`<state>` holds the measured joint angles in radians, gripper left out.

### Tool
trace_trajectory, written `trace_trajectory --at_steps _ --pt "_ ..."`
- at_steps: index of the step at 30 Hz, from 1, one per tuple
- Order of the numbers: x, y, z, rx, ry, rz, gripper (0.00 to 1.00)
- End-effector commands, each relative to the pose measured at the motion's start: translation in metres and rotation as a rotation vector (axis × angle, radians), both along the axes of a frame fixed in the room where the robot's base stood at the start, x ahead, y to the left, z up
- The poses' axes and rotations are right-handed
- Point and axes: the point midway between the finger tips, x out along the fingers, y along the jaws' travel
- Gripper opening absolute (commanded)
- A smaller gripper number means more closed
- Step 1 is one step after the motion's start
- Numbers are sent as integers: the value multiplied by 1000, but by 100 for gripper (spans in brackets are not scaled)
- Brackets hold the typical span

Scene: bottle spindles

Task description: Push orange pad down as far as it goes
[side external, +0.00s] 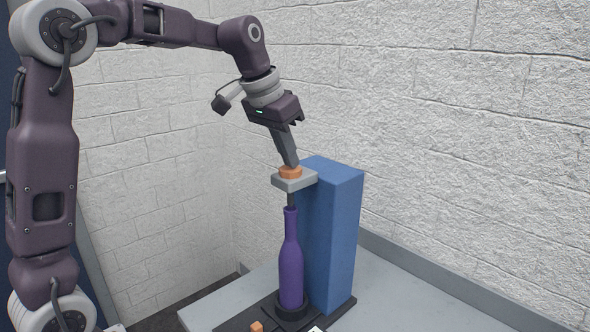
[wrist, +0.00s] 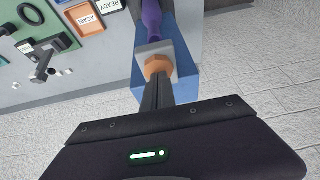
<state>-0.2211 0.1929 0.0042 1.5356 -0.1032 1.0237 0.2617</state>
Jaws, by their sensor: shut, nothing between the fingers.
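The orange pad (side external: 290,173) sits on top of a grey block (side external: 294,183) that juts from the upper part of a blue column (side external: 333,235). The pad also shows in the wrist view (wrist: 157,66). My gripper (side external: 293,164) is shut and tilted, with its fingertips at the pad's top; they appear to touch it. In the wrist view my fingers (wrist: 157,90) end at the pad's near edge. Below the block, a dark spindle (side external: 291,200) reaches down to the mouth of an upright purple bottle (side external: 291,260). How far it enters the bottle is hidden.
The bottle stands in a dark round holder (side external: 292,312) on a grey table (side external: 385,280). A small orange block (side external: 257,326) lies in front. In the wrist view, AGAIN (wrist: 87,21) and READY (wrist: 110,9) tiles and a green board (wrist: 25,70) lie left. A white brick wall stands behind.

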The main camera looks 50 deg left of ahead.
Motion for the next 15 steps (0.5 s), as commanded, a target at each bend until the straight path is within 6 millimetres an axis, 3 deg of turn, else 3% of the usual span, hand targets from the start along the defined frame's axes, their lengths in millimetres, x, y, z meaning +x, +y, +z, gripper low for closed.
trace_trajectory --at_steps 15 --pt "-1 0 -16 0 3 0 0"
